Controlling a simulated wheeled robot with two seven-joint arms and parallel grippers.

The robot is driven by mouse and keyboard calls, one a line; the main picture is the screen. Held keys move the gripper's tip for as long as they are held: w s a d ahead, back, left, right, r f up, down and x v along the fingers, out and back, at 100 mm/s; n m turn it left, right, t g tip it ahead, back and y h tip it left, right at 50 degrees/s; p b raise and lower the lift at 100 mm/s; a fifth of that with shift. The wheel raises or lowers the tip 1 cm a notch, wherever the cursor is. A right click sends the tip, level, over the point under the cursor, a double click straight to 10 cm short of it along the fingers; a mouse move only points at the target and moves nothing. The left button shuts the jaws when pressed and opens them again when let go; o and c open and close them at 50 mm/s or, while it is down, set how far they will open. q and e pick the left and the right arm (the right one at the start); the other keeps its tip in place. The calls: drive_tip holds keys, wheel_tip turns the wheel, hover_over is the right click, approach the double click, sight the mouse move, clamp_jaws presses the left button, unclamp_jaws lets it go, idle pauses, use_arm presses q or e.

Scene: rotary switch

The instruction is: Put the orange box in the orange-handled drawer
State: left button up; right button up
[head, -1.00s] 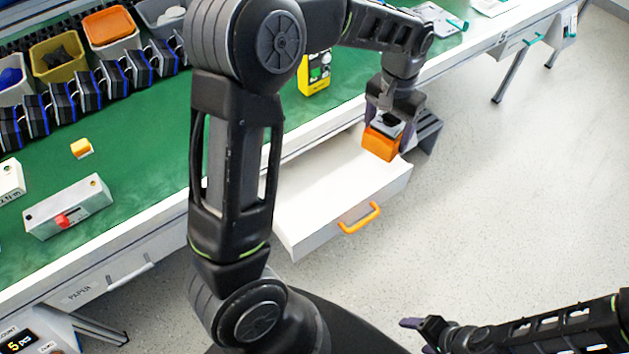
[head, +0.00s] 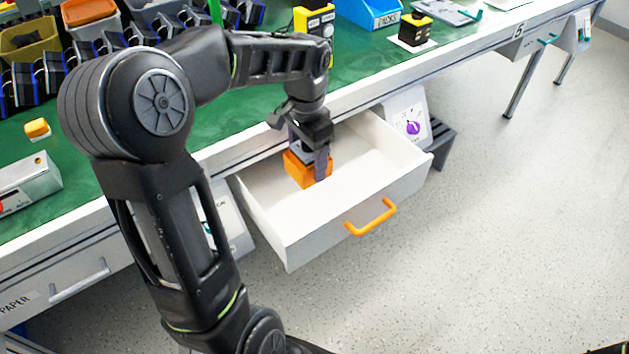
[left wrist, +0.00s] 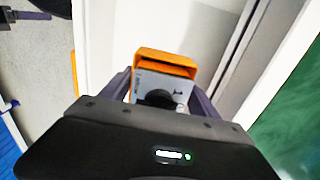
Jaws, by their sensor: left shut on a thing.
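The orange box (head: 299,171) has a grey top with a black knob. It also shows in the left wrist view (left wrist: 165,64). My left gripper (head: 308,160) is shut on it, with one finger on each side. The box is over the inside of the pulled-out white drawer (head: 270,222), near its back left part. I cannot tell whether it touches the drawer floor. The drawer has an orange handle (head: 371,217) on its front. A dark, purple-edged piece at the upper left of the left wrist view looks like my right gripper (left wrist: 28,15); its jaws are unclear.
The green workbench (head: 80,180) runs behind the drawer. It carries bins, a yellow device (head: 314,18), a blue box (head: 370,12) and a grey box (head: 28,182). The drawer's right half is empty. The floor in front is clear.

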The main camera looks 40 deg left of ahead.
use_arm(q)
drive_tip(key=shift+f+b, duration=0.6)
drive_tip(key=shift+f, duration=1.85)
drive_tip(key=shift+f+b, duration=0.6)
drive_tip(key=shift+f, duration=1.9)
drive_tip(key=shift+f, duration=0.1)
drive_tip(key=o, duration=1.3)
drive_tip(key=shift+o, duration=0.2)
wheel_tip(320, 180, up, 12)
drive_tip(key=p, duration=0.2)
drive_tip(key=shift+p, duration=0.35)
